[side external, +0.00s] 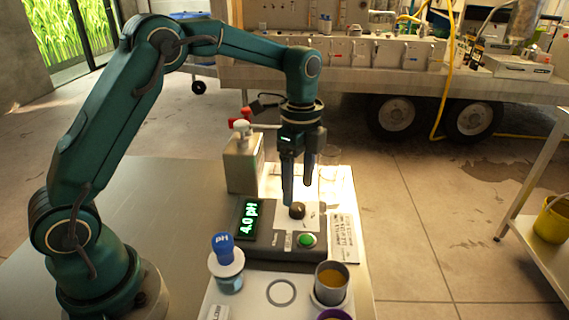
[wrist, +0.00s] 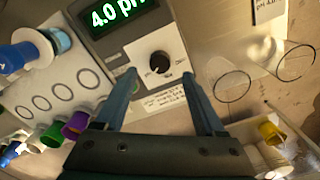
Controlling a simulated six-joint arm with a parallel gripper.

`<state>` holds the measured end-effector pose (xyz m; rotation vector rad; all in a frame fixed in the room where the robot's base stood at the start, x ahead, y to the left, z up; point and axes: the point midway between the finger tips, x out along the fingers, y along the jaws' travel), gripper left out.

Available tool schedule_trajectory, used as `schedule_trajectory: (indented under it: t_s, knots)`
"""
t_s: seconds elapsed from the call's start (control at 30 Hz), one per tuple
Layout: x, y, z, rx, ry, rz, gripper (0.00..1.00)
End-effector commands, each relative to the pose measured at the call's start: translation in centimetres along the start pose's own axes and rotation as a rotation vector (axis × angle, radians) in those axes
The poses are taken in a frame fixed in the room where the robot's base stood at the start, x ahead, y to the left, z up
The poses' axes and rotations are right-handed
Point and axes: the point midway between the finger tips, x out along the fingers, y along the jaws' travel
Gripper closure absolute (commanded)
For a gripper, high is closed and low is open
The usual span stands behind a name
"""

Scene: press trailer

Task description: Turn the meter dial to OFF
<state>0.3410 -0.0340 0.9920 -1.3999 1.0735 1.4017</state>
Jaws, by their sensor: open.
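The meter (side external: 285,250) is a dark grey box on the table, with a green lit display (side external: 249,219) reading 4.0 pH. Its dial (side external: 297,210) is a round black knob on a white plate; the dial also shows in the wrist view (wrist: 159,62). I cannot read the dial's markings. A green button (side external: 307,240) is in front of the dial. My gripper (side external: 297,190) points down just above the dial, fingers apart and empty. In the wrist view my gripper (wrist: 160,78) has one finger on each side of the dial's plate, and the dial shows between the fingertips.
A pH probe with a blue cap (side external: 222,246) stands in a bottle left of the meter. A metal cup of orange liquid (side external: 331,281) stands in front. A grey box with red and white handles (side external: 243,160) is behind. Clear glassware (wrist: 233,86) is nearby.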

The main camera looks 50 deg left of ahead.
Motion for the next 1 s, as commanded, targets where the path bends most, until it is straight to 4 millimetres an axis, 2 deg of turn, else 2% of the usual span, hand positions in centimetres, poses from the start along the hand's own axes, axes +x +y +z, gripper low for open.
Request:
schedule_trajectory:
  t_s: [0.3,0.43,0.67,0.7,0.77,0.8,0.87,0.9,1.0]
  knots:
    - [3.8,0.1,0.0,0.001,-0.001,0.003,0.28]
    - [4.5,0.1,0.0,0.002,0.0,0.001,0.28]
    - [4.5,0.0,0.0,0.002,0.0,-0.001,0.28]
    - [4.5,0.0,0.0,0.002,0.0,-0.001,0.36]
    - [4.5,0.0,0.0,0.002,0.0,-0.001,0.59]
    - [4.5,0.0,0.0,0.002,0.0,-0.001,0.74]
    - [4.5,0.0,0.0,0.002,0.0,-0.001,0.97]
    - [4.5,0.0,0.0,0.002,0.0,-0.001,1.0]
    - [4.5,0.0,0.0,0.001,0.0,-0.001,1.0]
